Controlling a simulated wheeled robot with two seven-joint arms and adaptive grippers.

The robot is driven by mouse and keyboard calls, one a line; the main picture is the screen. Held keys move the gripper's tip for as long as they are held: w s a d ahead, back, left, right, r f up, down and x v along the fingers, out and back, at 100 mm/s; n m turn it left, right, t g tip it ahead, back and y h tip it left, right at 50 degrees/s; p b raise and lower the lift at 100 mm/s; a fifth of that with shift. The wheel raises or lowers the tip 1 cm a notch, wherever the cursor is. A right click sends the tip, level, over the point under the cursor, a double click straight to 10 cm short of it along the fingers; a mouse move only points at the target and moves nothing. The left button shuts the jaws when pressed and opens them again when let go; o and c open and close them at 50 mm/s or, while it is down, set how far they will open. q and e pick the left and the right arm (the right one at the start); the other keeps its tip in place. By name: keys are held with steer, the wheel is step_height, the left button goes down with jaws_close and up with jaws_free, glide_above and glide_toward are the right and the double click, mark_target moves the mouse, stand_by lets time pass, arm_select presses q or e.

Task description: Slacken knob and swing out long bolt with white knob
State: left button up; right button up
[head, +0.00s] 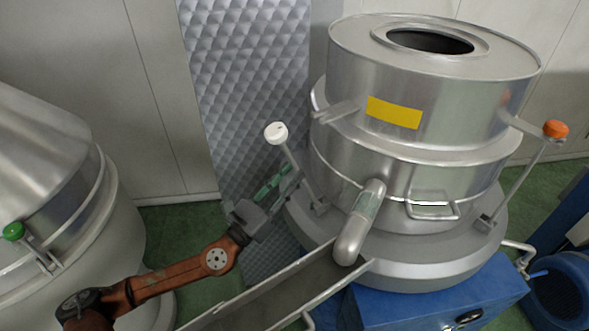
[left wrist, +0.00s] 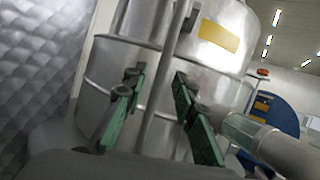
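The long bolt (head: 300,173) with the white knob (head: 276,132) stands at the left side of the steel separator in the head view. It leans outward to the left, and its knob is clear of the forked bracket (head: 338,113) on the upper drum. My left gripper (head: 273,184) is beside the rod, at about its middle height. In the left wrist view its green fingers (left wrist: 157,108) are spread apart, and the rod (left wrist: 164,85) shows between them, apparently touching neither. The knob is outside the wrist view. My right gripper is not in view.
An orange-knobbed bolt (head: 555,129) stands at the separator's right. A rounded spout (head: 360,225) hangs over a sloping metal chute (head: 290,285) near my arm. A second machine with a green knob (head: 14,231) is at the left. A quilted metal panel (head: 245,75) stands behind.

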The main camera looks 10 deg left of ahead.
arm_select(q)
steer(key=shift+v, duration=2.45)
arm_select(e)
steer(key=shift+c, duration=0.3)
